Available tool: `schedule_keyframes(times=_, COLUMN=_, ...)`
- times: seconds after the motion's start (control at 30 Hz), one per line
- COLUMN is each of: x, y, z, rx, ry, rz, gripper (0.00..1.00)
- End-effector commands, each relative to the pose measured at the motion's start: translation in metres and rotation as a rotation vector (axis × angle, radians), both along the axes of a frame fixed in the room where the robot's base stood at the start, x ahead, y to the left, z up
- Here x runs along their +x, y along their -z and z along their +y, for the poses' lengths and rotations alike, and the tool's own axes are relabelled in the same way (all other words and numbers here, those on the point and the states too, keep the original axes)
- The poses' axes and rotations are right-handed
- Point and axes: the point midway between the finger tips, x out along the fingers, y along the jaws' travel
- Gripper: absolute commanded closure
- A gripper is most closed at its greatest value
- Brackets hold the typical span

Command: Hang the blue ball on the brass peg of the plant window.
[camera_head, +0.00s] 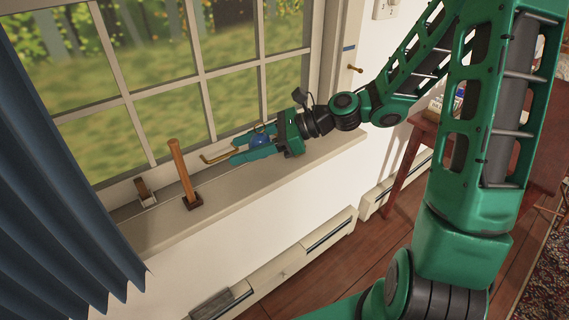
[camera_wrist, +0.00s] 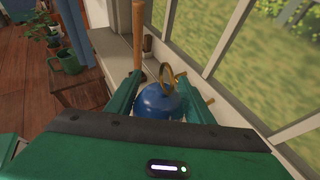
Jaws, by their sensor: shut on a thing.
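The blue ball (camera_head: 260,140) is between the green fingers of my gripper (camera_head: 236,148), which is shut on it just above the window sill. In the wrist view the ball (camera_wrist: 157,102) sits between both fingers, and a brass loop (camera_wrist: 161,74) shows just beyond it. In the head view a bent brass-coloured piece (camera_head: 212,158) sticks out left past the fingertips; I cannot tell whether it is that loop. A small brass peg (camera_head: 356,69) juts from the wall beside the window's right frame, behind and right of my gripper, apart from the ball.
A wooden post on a dark base (camera_head: 181,168) stands on the sill left of my gripper. A blue curtain (camera_head: 60,190) hangs at the left. Window panes are close behind.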

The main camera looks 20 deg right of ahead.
Motion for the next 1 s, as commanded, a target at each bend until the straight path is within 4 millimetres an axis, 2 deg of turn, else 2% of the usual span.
schedule_keyframes(times=0.37, x=0.005, y=0.003, z=-0.005, rx=0.000, ry=0.001, rz=0.001, gripper=0.76)
schedule_keyframes(times=0.8, x=0.057, y=0.052, z=-0.067, rx=0.002, ry=0.003, rz=0.002, gripper=0.76)
schedule_keyframes(times=1.0, x=0.073, y=0.067, z=-0.086, rx=0.001, ry=0.001, rz=0.000, gripper=0.76)
